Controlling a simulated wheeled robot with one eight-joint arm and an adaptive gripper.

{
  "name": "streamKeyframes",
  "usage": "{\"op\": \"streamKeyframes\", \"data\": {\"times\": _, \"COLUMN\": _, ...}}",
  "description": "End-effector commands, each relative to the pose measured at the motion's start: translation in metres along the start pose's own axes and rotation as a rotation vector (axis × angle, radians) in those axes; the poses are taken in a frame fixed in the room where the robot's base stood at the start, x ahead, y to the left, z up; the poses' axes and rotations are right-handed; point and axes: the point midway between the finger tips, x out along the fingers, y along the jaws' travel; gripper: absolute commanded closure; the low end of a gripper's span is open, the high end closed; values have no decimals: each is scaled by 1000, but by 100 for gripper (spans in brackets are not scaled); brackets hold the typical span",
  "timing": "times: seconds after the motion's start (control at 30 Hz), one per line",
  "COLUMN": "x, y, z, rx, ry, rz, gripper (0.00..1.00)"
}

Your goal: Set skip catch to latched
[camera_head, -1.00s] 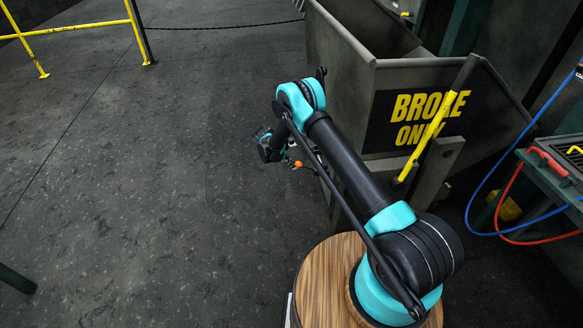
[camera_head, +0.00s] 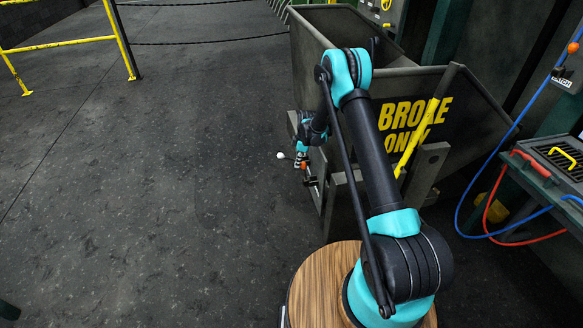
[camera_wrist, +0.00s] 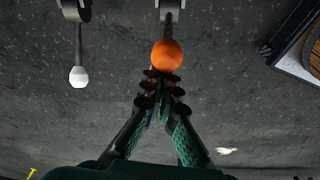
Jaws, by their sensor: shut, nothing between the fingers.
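The grey skip (camera_head: 340,58) with "BROKE ONLY" lettering stands ahead in the head view. Two levers with ball ends stick out at its near left side. One has an orange ball (camera_wrist: 166,55), also visible in the head view (camera_head: 303,166); the other has a white ball (camera_wrist: 78,77), which shows in the head view too (camera_head: 280,155). In the head view my wrist partly hides the levers.
A yellow bar (camera_head: 424,135) leans against the skip's front. Blue and red hoses (camera_head: 470,190) hang at the right beside a bench with a red handle (camera_head: 530,160). A yellow railing (camera_head: 60,44) stands at far left. The dark floor left of the skip is clear.

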Motion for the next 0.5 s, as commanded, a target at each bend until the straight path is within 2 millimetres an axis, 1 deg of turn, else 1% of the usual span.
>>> {"op": "streamKeyframes", "data": {"times": 0.03, "x": -2, "y": 2, "z": 7, "rx": 7, "ry": 32, "rz": -6, "gripper": 100}}
{"op": "streamKeyframes", "data": {"times": 0.13, "x": -6, "y": 3, "z": 14, "rx": 10, "ry": 90, "rz": -17, "gripper": 100}}
{"op": "streamKeyframes", "data": {"times": 0.5, "x": -11, "y": 6, "z": 28, "rx": 6, "ry": 83, "rz": -17, "gripper": 100}}
